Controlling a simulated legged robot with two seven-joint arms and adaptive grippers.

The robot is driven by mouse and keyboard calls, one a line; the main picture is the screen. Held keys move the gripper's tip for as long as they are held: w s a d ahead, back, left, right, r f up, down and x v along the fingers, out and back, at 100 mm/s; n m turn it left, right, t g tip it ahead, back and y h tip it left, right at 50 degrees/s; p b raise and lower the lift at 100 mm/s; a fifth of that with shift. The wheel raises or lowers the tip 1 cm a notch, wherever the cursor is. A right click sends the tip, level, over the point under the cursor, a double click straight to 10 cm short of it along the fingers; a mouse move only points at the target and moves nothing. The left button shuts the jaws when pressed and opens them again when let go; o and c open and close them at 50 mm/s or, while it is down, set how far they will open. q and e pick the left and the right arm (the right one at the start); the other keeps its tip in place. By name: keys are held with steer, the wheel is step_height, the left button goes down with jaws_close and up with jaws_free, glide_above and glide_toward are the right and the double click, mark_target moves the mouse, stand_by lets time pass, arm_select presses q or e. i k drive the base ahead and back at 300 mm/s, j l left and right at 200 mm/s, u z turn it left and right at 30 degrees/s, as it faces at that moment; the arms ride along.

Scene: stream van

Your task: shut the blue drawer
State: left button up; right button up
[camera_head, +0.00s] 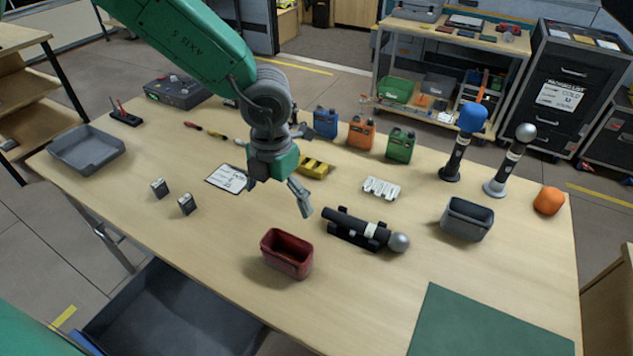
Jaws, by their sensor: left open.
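The drawer (160,310) is pulled out below the table's front edge at the lower left. Its inside is dark grey and looks empty. A strip of its blue front (84,342) shows at the bottom edge of the view, and the rest of the front is cut off or hidden. My left gripper (279,193) is open and empty above the middle of the table, fingers pointing down, well apart from the drawer. My right gripper is not in view.
On the table (200,240) stand a red bin (287,254), a microphone (357,228) on a black cradle, a grey bin (467,219) and a grey tray (87,149).

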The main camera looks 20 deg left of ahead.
mark_target(161, 311)
steer(key=k, duration=1)
